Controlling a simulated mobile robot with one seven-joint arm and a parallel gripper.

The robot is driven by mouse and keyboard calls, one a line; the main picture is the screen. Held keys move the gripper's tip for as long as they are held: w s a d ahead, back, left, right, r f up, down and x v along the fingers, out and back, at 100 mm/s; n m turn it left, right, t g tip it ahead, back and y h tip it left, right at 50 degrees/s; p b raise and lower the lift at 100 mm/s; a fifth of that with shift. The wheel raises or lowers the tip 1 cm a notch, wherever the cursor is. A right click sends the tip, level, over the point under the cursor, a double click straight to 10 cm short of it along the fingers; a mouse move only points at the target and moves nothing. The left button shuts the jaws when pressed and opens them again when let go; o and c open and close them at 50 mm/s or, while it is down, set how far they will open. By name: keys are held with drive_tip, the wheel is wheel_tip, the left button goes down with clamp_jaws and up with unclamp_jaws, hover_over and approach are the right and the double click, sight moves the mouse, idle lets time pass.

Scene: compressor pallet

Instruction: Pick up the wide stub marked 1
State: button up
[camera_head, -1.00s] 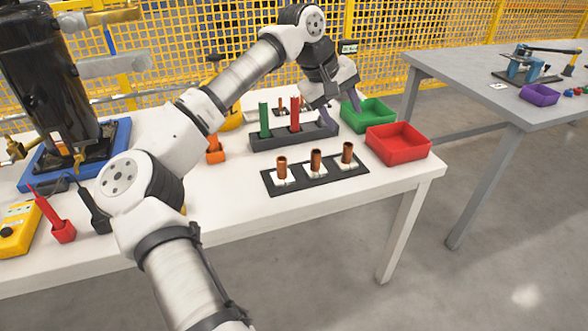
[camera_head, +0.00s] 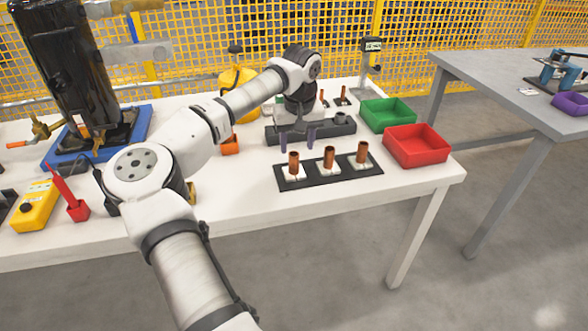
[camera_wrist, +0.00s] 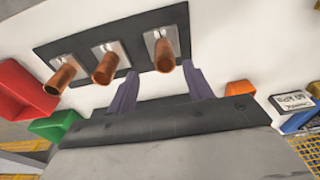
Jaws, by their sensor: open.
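Three copper stubs stand upright in a row on a black plate (camera_head: 330,178), each on a pale square label: a left one (camera_head: 293,165), a middle one (camera_head: 329,158) and a right one (camera_head: 362,152). The label markings are too small to read, so I cannot tell which is marked 1. My gripper (camera_head: 297,142) points down with purple fingers spread and empty, just behind the left stub. In the wrist view this stub (camera_wrist: 165,56) appears just beyond the gap between the fingertips; the middle stub (camera_wrist: 105,68) and right stub (camera_wrist: 61,77) lie to its left.
Thinner copper stubs (camera_head: 344,96) stand farther back. A green bin (camera_head: 388,113) and red bin (camera_head: 416,146) are to the right. An orange block (camera_head: 230,145) is to the left. The table front is clear.

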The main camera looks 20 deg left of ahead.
sight(294, 156)
drive_tip(key=f, duration=0.3)
drive_tip(key=a+f, duration=0.1)
drive_tip(key=f, duration=0.1)
clamp_jaws()
idle(0.4)
